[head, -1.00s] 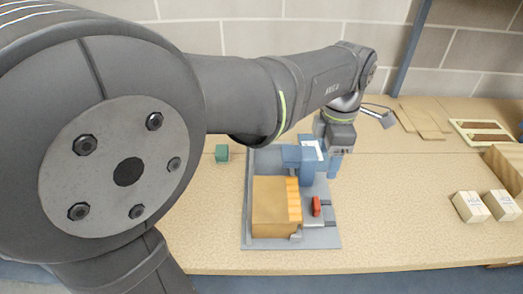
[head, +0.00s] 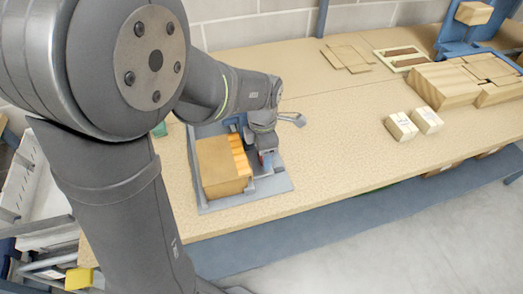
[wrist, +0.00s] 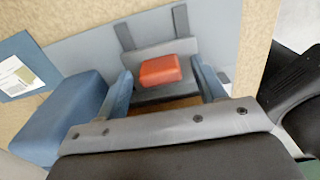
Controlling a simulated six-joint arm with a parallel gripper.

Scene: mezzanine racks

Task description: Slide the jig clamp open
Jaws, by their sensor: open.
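The jig is a grey base plate (head: 215,208) on the bench, carrying a brown block (head: 220,170) with an orange stepped edge. The clamp's red handle (wrist: 160,70) sits on a grey slide (wrist: 152,93) between two dark rails in the wrist view. My gripper (wrist: 163,80) is open, with its blue fingers on either side of the red handle. Gaps show between handle and fingers. In the head view my gripper (head: 265,158) is low over the right side of the jig and hides most of the clamp.
A blue block (wrist: 65,115) stands close to the left finger in the wrist view. Two small boxes (head: 412,124) and wooden blocks (head: 455,85) lie to the right on the bench. The bench between jig and boxes is clear.

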